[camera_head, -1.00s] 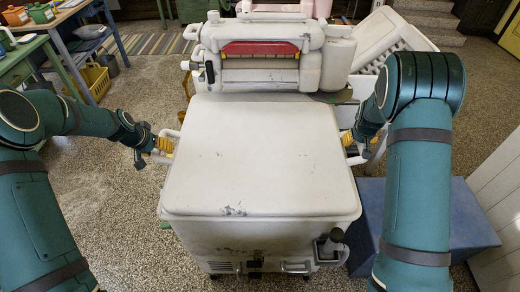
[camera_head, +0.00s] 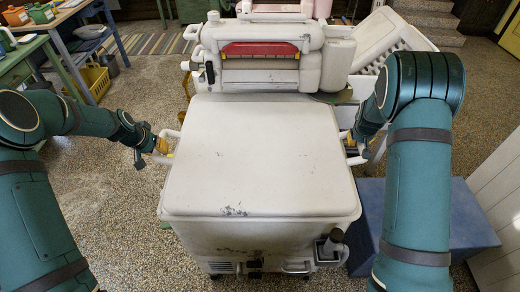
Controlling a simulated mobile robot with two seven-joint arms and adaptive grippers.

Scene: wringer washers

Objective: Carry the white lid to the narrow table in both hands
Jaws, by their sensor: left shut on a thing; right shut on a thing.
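The white lid (camera_head: 262,158) lies flat across the top of the white washer (camera_head: 255,236) in front of me, with scuffs along its near edge. A white side handle (camera_head: 168,133) is at its left edge, and another is at its right edge. My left gripper (camera_head: 165,149) is shut on the left handle. My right gripper (camera_head: 353,149) is shut on the right handle, with its fingers partly hidden. I cannot tell for certain which table at the left is the narrow table.
A wringer (camera_head: 258,75) with a red strip stands just behind the lid. A green table (camera_head: 22,68) and a blue bench (camera_head: 128,44) are at the upper left, with a yellow basket (camera_head: 97,79) near them. A blue box (camera_head: 468,222) sits at the right.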

